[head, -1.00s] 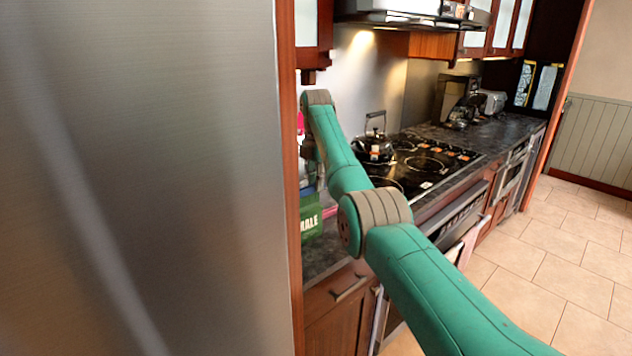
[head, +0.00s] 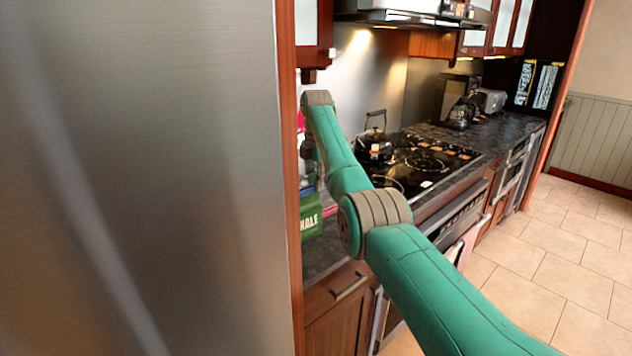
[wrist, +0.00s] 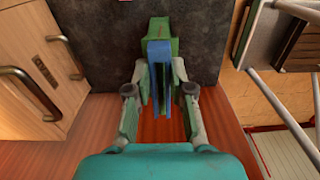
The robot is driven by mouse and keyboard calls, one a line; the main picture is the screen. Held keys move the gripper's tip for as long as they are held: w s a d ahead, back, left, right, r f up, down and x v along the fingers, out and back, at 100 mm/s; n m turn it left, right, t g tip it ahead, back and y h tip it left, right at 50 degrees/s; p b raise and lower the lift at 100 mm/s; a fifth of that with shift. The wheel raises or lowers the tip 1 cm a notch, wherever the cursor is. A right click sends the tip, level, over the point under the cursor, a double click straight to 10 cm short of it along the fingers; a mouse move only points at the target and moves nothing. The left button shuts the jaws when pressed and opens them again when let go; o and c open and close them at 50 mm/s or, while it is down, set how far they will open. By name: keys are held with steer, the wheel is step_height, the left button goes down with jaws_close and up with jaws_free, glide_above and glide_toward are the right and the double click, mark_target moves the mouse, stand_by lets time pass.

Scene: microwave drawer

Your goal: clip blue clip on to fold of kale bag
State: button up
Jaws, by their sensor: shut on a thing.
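My gripper (wrist: 160,78) is shut on the blue clip (wrist: 159,52) in the wrist view. The clip's two long blue arms run back between the fingers. The green kale bag (wrist: 160,27) shows just beyond the clip and around its far end, over the dark counter. The clip's far end overlaps the bag's edge, but I cannot tell whether its jaws are around the fold. In the head view the kale bag (head: 311,221) stands on the counter, partly hidden by the wooden panel.
A large steel fridge side (head: 140,180) and wooden panel (head: 287,180) block the head view's left. A black kettle (head: 375,147) stands on the stove (head: 425,162) to the right of the bag. In the wrist view, wooden drawers with handles (wrist: 38,92) lie at left.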

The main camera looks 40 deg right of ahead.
steer(key=shift+f, duration=1.4)
stand_by(1.4)
steer(key=o, duration=1.3)
steer(key=shift+r, duration=4)
